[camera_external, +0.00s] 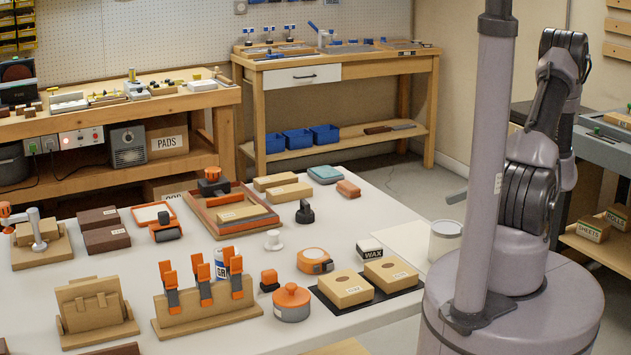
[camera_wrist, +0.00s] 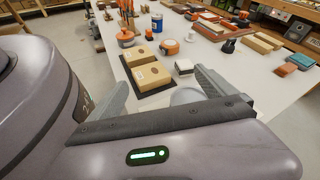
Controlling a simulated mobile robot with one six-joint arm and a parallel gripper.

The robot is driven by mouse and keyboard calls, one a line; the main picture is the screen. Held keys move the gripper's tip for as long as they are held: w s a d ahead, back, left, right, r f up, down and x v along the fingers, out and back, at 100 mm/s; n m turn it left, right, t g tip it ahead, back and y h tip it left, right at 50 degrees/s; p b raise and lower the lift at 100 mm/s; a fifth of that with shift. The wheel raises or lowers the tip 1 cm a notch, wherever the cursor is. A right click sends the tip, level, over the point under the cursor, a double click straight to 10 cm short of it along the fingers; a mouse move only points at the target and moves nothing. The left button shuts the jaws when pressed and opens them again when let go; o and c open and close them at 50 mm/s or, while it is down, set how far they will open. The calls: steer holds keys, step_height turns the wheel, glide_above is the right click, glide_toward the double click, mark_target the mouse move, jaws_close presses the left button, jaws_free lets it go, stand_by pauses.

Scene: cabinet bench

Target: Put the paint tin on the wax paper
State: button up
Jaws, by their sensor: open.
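A pale grey, open-topped tin (camera_external: 445,241), which looks like the paint tin, stands upright at the table's right edge beside my base. A flat, off-white sheet (camera_external: 398,238), which looks like the wax paper, lies on the table just left of the tin; the two look apart. In the wrist view my gripper (camera_wrist: 160,80) is open, with its fingers spread wide and nothing gripped. A pale round shape (camera_wrist: 186,96), probably the tin, shows low between the fingers, partly hidden by the gripper body. My gripper cannot be made out in the external view.
A small box marked WAX (camera_external: 369,250) stands left of the sheet. Two tan boxes (camera_external: 346,288) lie on a black mat (camera_external: 376,312) in front. Clear tabletop lies behind the sheet.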

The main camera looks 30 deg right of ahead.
steer(key=s+a+r+n+h, duration=0.2)
steer(key=a+r+n+h, duration=0.3)
steer(key=a+r+n, duration=0.3)
steer(key=s+a+r+n+h, duration=0.3)
steer(key=a+r+n+h, duration=0.2)
steer(key=a+r+n, duration=0.3)
step_height(320, 180, up, 4)
steer(key=shift+a, duration=0.85)
